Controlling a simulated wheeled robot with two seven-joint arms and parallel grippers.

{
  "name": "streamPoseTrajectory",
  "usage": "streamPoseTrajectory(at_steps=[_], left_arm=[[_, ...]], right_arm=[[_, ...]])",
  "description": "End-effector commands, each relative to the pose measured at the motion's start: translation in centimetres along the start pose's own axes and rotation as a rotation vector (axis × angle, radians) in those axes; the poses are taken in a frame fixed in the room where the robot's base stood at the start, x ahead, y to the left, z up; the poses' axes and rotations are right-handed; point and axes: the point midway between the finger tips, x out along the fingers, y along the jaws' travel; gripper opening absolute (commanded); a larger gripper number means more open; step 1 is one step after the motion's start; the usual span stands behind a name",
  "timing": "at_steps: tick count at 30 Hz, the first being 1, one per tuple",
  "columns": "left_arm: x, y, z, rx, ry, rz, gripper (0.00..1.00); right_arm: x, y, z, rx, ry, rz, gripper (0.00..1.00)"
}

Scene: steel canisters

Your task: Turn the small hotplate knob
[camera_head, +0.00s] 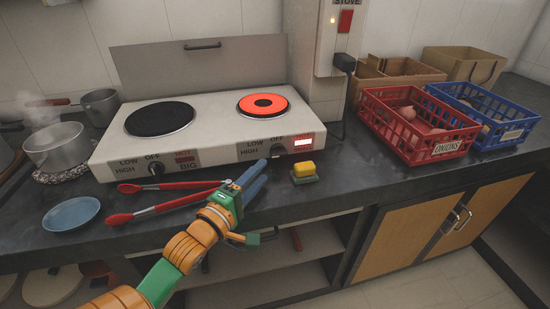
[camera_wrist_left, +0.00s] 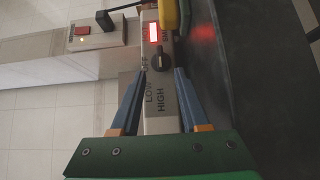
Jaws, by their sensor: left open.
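The white two-burner hotplate (camera_head: 205,133) stands on the dark counter. Its small right burner (camera_head: 263,104) glows red-orange, and the small knob (camera_head: 277,150) is on the front panel below it, left of a lit red-and-white indicator (camera_head: 303,143). The big knob (camera_head: 155,168) is under the dark left burner (camera_head: 159,118). My left gripper (camera_head: 256,178) is open in front of the panel, just left of and below the small knob. In the left wrist view the small knob (camera_wrist_left: 159,63) shows beyond and between the open fingertips (camera_wrist_left: 159,72), apart from them. My right gripper is not in view.
A steaming pot (camera_head: 58,148) stands far left. Red (camera_head: 415,140) and blue (camera_head: 490,115) crates stand right.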

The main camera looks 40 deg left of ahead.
Motion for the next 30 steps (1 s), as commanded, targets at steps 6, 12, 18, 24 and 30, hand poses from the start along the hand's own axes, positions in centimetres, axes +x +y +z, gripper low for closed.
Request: streamPoseTrajectory(at_steps=[6,12,18,24,30], left_arm=[[3.9,0.2,0.0,0.002,0.0,0.004,0.45],[6.2,0.0,0.0,0.0,0.0,0.001,0.45],[6.8,0.0,0.0,0.002,0.0,-0.001,0.45],[6.8,0.0,0.0,0.002,0.0,-0.001,0.34],[6.8,0.0,0.0,0.001,0.0,0.0,0.0]], right_arm=[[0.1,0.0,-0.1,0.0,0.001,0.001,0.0],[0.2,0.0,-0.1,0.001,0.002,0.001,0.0],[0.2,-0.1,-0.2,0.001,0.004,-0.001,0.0],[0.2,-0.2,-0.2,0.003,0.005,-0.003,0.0],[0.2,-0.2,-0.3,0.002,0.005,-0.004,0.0]])
